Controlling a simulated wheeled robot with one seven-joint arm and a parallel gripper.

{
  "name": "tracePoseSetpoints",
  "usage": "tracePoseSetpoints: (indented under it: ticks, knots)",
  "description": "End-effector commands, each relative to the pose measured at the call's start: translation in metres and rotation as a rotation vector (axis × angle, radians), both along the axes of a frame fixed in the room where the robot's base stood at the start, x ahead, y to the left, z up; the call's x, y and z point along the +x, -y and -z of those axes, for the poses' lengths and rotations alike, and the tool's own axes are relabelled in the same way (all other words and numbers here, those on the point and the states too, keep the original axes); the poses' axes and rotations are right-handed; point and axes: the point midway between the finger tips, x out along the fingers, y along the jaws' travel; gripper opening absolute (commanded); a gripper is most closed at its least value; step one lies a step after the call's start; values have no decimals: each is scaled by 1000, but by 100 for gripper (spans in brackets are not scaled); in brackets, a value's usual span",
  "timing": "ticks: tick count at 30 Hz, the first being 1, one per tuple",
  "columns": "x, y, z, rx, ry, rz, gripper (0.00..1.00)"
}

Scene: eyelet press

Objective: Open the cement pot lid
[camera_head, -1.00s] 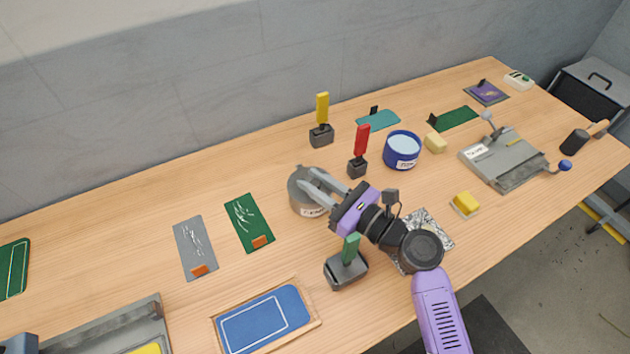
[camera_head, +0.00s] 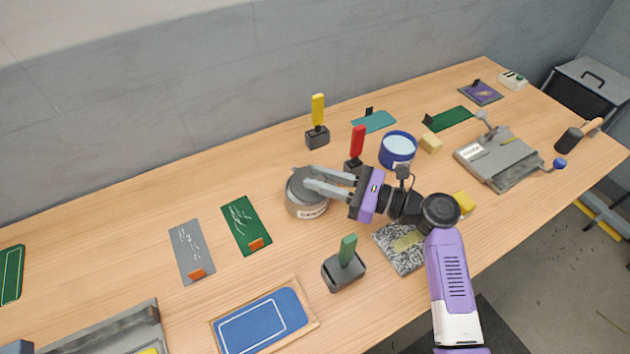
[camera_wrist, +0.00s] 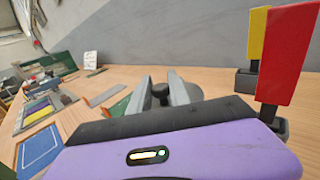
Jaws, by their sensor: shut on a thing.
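The cement pot (camera_head: 308,205) is a round grey can with a white label, standing on the wooden table in the head view. Its grey lid (camera_head: 299,186) is on top. My gripper (camera_head: 306,178) reaches over the lid from the right, fingers level. In the wrist view my gripper (camera_wrist: 160,92) is shut on the dark lid knob (camera_wrist: 160,90), between the two grey fingers. The lid appears seated on the pot; the fingers hide part of it, so I cannot tell if there is a gap.
A red-handled tool (camera_head: 357,145) and a blue pot (camera_head: 397,150) stand right of the cement pot. A green-handled tool (camera_head: 346,262) stands in front. A green card (camera_head: 245,222) lies to the left.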

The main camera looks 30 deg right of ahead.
Motion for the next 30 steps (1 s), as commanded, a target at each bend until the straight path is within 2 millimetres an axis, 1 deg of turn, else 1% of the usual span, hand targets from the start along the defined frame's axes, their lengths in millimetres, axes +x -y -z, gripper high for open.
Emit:
tracePoseSetpoints:
  ticks: [1, 3, 13, 29, 30]
  knots:
    - [3, 5, -1, 1, 1, -30, 0]
    - [4, 9, 0, 1, 0, -75, 0]
    - [8, 18, 0, 0, -1, -223, 0]
    - [9, 20, 1, -1, -2, -253, 0]
    - [9, 20, 1, -1, -2, -253, 27]
